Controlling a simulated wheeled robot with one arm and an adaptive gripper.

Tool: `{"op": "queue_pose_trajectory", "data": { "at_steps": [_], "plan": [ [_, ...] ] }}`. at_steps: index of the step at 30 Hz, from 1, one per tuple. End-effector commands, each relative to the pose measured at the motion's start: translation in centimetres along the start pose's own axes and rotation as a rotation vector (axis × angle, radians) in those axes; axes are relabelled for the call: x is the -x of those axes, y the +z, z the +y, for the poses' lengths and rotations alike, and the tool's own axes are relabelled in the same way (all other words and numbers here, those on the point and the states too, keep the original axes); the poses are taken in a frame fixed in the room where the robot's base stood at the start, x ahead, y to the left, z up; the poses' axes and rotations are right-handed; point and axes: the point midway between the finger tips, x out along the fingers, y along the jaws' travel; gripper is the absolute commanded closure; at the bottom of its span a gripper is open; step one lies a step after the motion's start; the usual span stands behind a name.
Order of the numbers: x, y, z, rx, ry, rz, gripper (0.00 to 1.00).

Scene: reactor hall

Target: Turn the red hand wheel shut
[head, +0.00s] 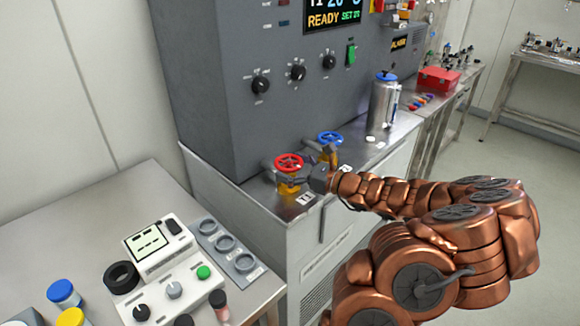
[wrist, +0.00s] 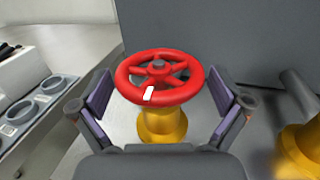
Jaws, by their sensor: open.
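The red hand wheel (head: 288,162) sits on a yellow valve body at the front of the steel ledge below the grey cabinet. In the wrist view the red hand wheel (wrist: 158,77) is centred, with a white mark on its near rim and the yellow valve body (wrist: 163,122) under it. My gripper (head: 306,178) reaches in from the right beside the wheel. In the wrist view my gripper (wrist: 165,104) is open, one finger on each side of the wheel's near half. The fingers are mostly hidden in the head view.
A blue hand wheel (head: 329,138) stands close behind and right of the red one. A steel canister (head: 384,102) is farther right on the ledge. The grey cabinet (head: 200,90) rises behind. A side table (head: 110,213) with instruments stands at the left.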

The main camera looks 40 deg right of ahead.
Motion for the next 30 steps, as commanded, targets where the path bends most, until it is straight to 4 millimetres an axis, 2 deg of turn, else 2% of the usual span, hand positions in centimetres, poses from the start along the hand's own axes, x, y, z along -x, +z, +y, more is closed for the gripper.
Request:
{"op": "queue_pose_trajectory", "data": {
  "at_steps": [8,30],
  "plan": [
    [1.5,0.0,-0.1,0.001,-0.002,-0.001,0.00],
    [10.9,0.0,-0.1,0.001,-0.002,0.000,0.00]
  ]
}}
